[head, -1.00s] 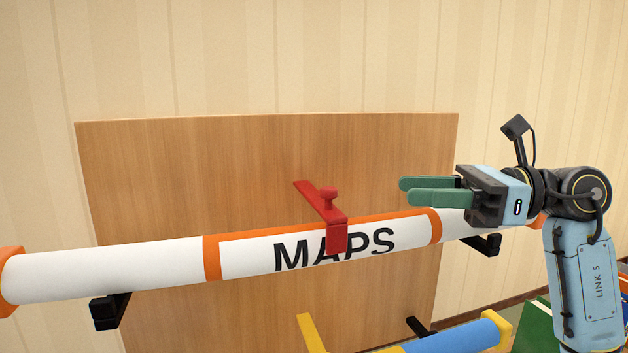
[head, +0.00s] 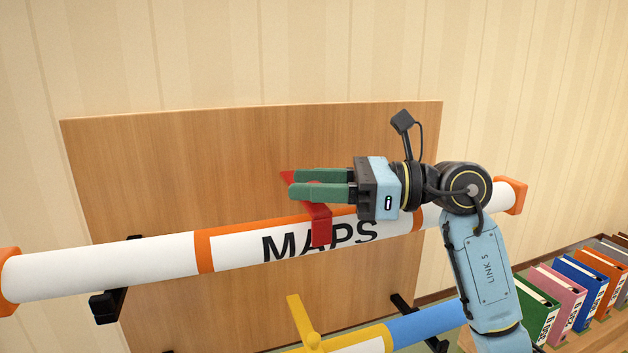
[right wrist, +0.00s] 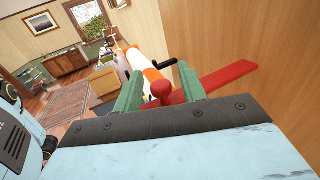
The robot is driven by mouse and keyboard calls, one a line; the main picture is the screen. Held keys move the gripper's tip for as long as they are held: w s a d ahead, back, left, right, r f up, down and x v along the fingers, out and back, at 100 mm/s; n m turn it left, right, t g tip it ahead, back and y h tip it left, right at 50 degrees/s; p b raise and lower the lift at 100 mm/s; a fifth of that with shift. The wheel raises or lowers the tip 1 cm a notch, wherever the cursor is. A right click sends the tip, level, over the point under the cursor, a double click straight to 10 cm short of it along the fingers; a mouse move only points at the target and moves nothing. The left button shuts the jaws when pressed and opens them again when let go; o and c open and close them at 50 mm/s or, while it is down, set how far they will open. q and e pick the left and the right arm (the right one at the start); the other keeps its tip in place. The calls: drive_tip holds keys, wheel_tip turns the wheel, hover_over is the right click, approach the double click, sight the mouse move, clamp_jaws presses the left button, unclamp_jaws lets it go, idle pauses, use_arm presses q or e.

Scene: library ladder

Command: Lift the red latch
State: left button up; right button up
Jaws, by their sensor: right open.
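The red latch (head: 320,224) lies across the top of the white map tube (head: 150,251) and its front end hangs down over the "MAPS" label. In the right wrist view, its red knob (right wrist: 161,90) stands between the two green fingers, and its flat bar (right wrist: 226,77) runs right to the wooden board. My right gripper (head: 290,184) is open, pointing left in the head view, with its fingers on either side of the knob. In the head view the fingers hide the knob and part of the bar. My left gripper is not in view.
The tube rests on black brackets (head: 107,306) in front of a wooden board (head: 220,150). Below it is a blue and yellow tube (head: 425,323) with a yellow latch (head: 303,322). Several coloured binders (head: 580,280) stand on a shelf at the lower right.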

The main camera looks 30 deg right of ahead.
drive_tip(key=shift+c, duration=1.3)
clamp_jaws()
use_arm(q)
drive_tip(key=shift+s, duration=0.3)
